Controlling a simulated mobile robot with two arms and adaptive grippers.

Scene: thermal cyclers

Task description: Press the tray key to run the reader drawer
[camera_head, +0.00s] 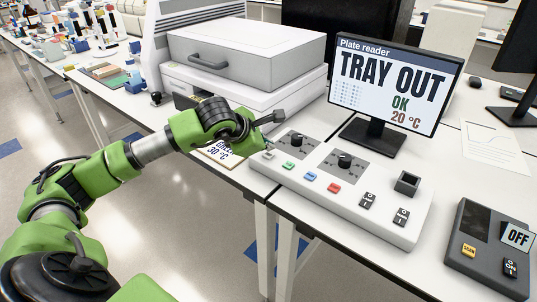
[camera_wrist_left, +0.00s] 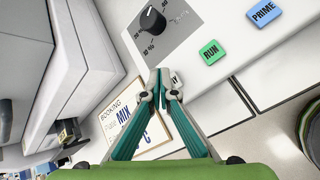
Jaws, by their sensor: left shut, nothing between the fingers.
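The control panel (camera_head: 300,205) is a pale box with two knobs and a row of keys. A whitish key (camera_head: 269,155) is at the row's left end; in the wrist view only a bit of it shows (camera_wrist_left: 176,78), its label mostly hidden by my fingertips. My left gripper (camera_head: 267,146) is shut and empty, its tips (camera_wrist_left: 164,92) at this key; I cannot tell whether they touch. The monitor (camera_head: 395,85) reads "Plate reader", "TRAY OUT", "OK", "20 °C". The plate reader (camera_head: 245,65) is white and grey; a dark drawer part (camera_head: 187,102) shows at its front, partly behind my arm.
Beside the whitish key are a green RUN key (camera_wrist_left: 211,52), a blue PRIME key (camera_wrist_left: 264,12) and a red key (camera_head: 334,188). A booking card (camera_wrist_left: 130,115) lies left of the panel. A dark box reading OFF (camera_head: 485,250) stands at right.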

